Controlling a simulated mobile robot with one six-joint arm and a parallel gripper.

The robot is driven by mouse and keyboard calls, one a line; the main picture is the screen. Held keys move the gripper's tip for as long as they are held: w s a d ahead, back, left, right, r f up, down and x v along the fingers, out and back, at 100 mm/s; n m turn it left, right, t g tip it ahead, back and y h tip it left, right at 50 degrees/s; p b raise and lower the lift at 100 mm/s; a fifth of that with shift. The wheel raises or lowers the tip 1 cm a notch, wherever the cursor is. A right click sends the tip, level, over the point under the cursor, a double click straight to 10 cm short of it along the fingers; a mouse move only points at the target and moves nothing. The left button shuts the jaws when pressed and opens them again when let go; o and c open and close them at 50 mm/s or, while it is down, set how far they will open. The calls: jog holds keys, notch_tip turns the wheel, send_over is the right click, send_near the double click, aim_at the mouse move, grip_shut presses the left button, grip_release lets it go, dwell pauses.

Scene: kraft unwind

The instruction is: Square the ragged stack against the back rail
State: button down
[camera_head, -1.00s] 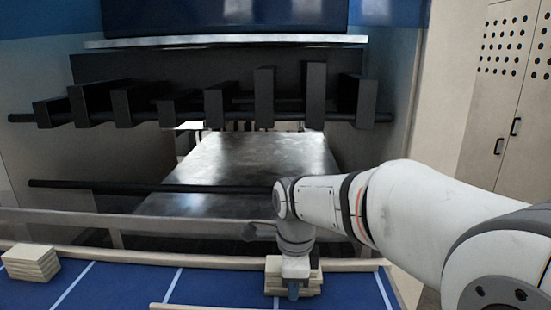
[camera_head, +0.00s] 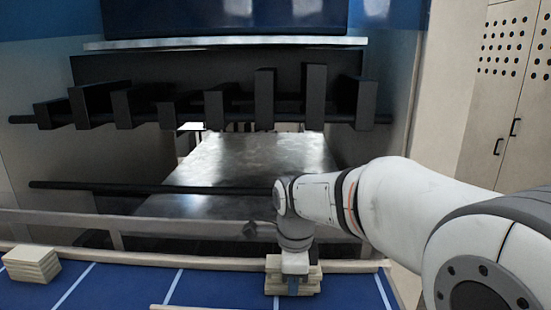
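A stack of pale flat pieces (camera_head: 311,281) lies on the blue surface right of the picture's middle, with its layers unevenly lined up. It is close in front of the pale back rail (camera_head: 190,263); I cannot tell if it touches it. My gripper (camera_head: 293,286) points down at the stack, and a blue fingertip shows at the stack's near side. The gripper hides the middle of the stack. Only one finger shows clearly, so its opening is unclear. A second, neater stack (camera_head: 32,264) lies at the far left.
The blue surface (camera_head: 120,285) has white divider lines and is bare between the two stacks. A pale strip (camera_head: 185,307) runs along the near edge. Behind the rail is a machine with a dark horizontal bar (camera_head: 150,187) and a metal plate (camera_head: 245,155).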

jog(key=shift+w, duration=0.9)
jog(key=shift+s, duration=0.15)
dwell(1.6)
jog(key=shift+s, duration=0.8)
jog(key=shift+s, duration=0.1)
notch_tip(320, 180, up, 9)
jog(key=p, duration=0.7)
